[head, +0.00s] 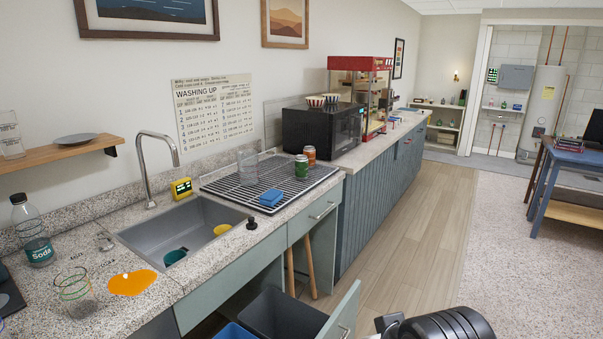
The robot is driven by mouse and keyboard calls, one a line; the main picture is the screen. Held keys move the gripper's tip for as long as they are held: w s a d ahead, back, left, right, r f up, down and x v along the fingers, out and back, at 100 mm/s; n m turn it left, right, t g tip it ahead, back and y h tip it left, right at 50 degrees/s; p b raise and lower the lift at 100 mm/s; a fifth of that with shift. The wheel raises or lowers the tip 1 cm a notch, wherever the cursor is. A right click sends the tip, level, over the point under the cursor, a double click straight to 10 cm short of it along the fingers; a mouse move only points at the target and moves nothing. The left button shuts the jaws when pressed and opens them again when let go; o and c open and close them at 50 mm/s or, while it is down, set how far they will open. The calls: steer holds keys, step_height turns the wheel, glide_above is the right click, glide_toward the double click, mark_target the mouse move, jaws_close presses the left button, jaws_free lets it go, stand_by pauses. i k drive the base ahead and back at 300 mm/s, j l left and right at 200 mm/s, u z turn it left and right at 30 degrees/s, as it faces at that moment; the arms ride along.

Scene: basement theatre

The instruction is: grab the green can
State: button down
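The green can (301,167) stands upright on the black wire drying rack (218,186) on the counter, right of the sink. An orange-brown can (309,154) stands just behind it and to its right. A blue sponge (271,198) lies on the rack in front of the green can, and a clear glass (247,167) stands to its left. Part of my dark arm shows at the bottom right, apart from the counter. My gripper's fingers do not show, and nothing visible touches the green can.
A black microwave (322,130) stands close behind the cans, with a red popcorn machine (361,92) beyond. The sink (185,238) has a tall curved faucet (150,168). Below the counter, a door (342,312) stands open by a dark bin (280,315). The wooden floor (412,225) right of the counter is clear.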

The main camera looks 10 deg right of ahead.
mark_target(300, 161)
steer(key=i+l, duration=0.55)
steer(key=i+l+u, duration=0.1)
steer(key=i+l, duration=1)
steer(key=l, duration=0.15)
steer(key=i+l+u, duration=0.15)
steer(key=i+l, duration=0.6)
steer(key=i, duration=0.15)
